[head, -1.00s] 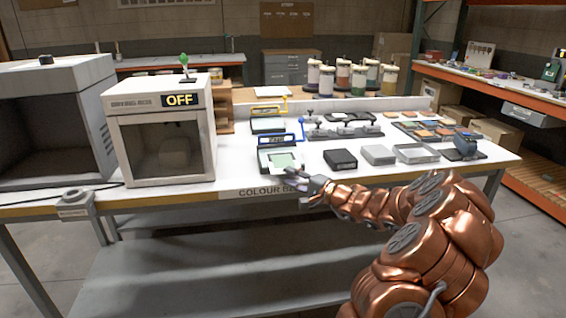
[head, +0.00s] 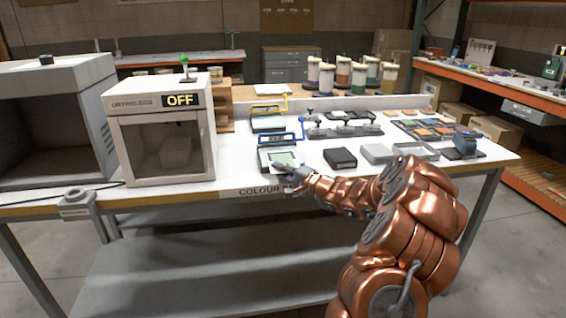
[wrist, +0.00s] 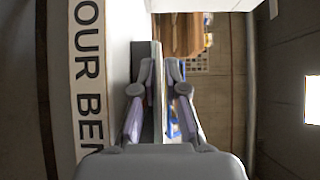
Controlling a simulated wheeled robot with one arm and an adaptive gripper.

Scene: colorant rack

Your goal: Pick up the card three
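A pale green card (head: 287,157) lies on a dark grey holder (head: 264,166) with a blue handle (head: 300,131) at the bench's front edge. I cannot read a number on it. My gripper (head: 279,166) reaches over the front of this holder from the right and hides part of it. In the wrist view my gripper (wrist: 161,66) has its two fingers apart, one on each side of a thin edge-on plate (wrist: 158,95). A gap shows between that plate and the right finger. Whether the plate is the card or the holder I cannot tell.
A black box (head: 340,159) and grey trays (head: 416,152) stand right of the holder. A second holder with a yellow handle (head: 270,108) is behind. A white cabinet marked OFF (head: 160,130) stands at left. The bench's front lip (head: 240,192) runs beneath my gripper.

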